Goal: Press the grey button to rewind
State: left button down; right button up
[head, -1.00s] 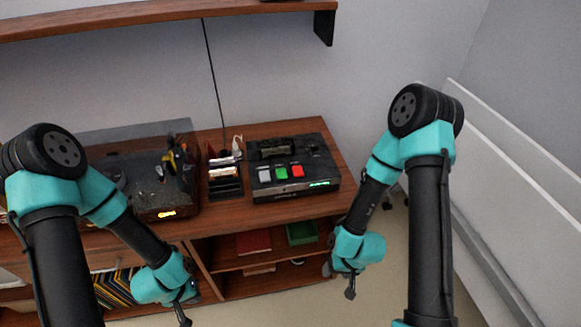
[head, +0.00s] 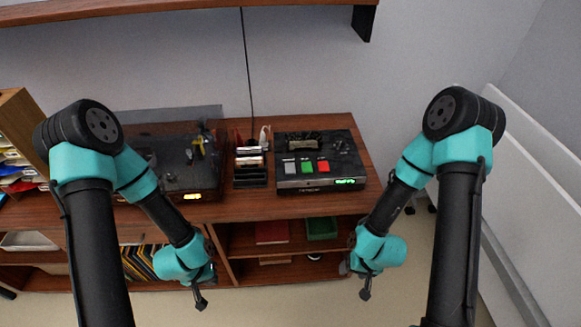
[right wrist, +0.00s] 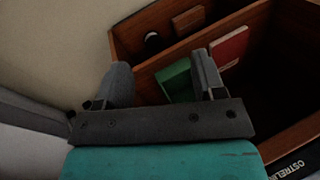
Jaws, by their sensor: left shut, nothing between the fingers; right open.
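The grey button (head: 290,168) is the leftmost of three on the front of a black tape machine (head: 345,165). A green button (head: 308,168) and a red button (head: 323,166) sit to its right. The machine stands on the wooden cabinet top. My left gripper (head: 201,303) is shut and empty, low in front of the cabinet. My right gripper (head: 365,293) is also low in front of the cabinet, right of the machine and apart from it. In the right wrist view its two fingers (right wrist: 160,85) are spread with nothing between them.
A turntable with a clear lid (head: 165,185) stands left of a small rack of cassettes (head: 250,165) on the wooden cabinet (head: 220,212). A red box (head: 272,232) and a green box (head: 321,228) lie on the lower shelf. A wall shelf (head: 180,15) hangs above.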

grip_shut()
dwell(0.4)
dwell(1.1)
